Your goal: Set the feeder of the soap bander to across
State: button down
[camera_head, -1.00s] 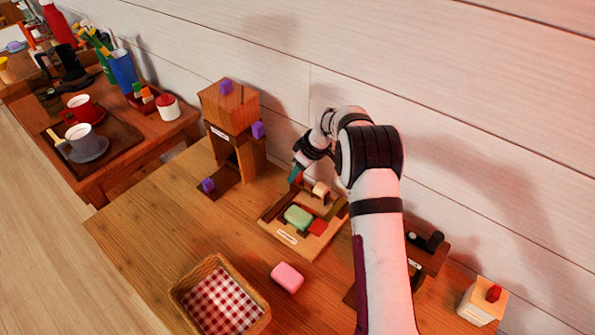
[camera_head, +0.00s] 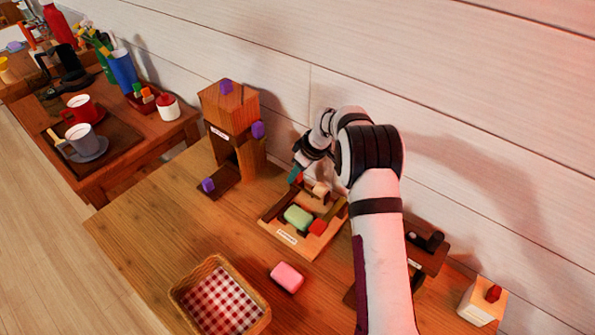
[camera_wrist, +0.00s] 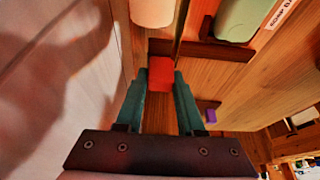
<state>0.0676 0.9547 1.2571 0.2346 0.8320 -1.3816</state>
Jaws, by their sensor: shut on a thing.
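The soap bander is a wooden board (camera_head: 283,239) with a label on its front edge. A green soap (camera_head: 298,217) lies on it with a red block (camera_head: 317,227) to its right, and a cream piece (camera_head: 321,189) stands behind. My gripper (camera_wrist: 160,80) has its teal fingers shut on an orange-red handle (camera_wrist: 160,70) at the board's back left side. In the wrist view the cream piece (camera_wrist: 152,12) and the green soap (camera_wrist: 241,19) lie beyond the fingertips. I cannot tell which way the feeder points. In the head view my gripper (camera_head: 296,176) partly hides the handle.
A wooden tower (camera_head: 229,110) with several purple blocks stands left of the board. A pink soap (camera_head: 287,277) and a checked-lined basket (camera_head: 183,292) are in front. A dark wooden device (camera_head: 424,257) and a white box with a red top (camera_head: 482,303) stand at right.

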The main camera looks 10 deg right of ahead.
jog(key=s+a, duration=0.7)
jog(key=shift+a, duration=0.1)
jog(key=c, duration=0.5)
grip_release()
jog(key=v, duration=1.6)
jog(key=shift+w, duration=0.1)
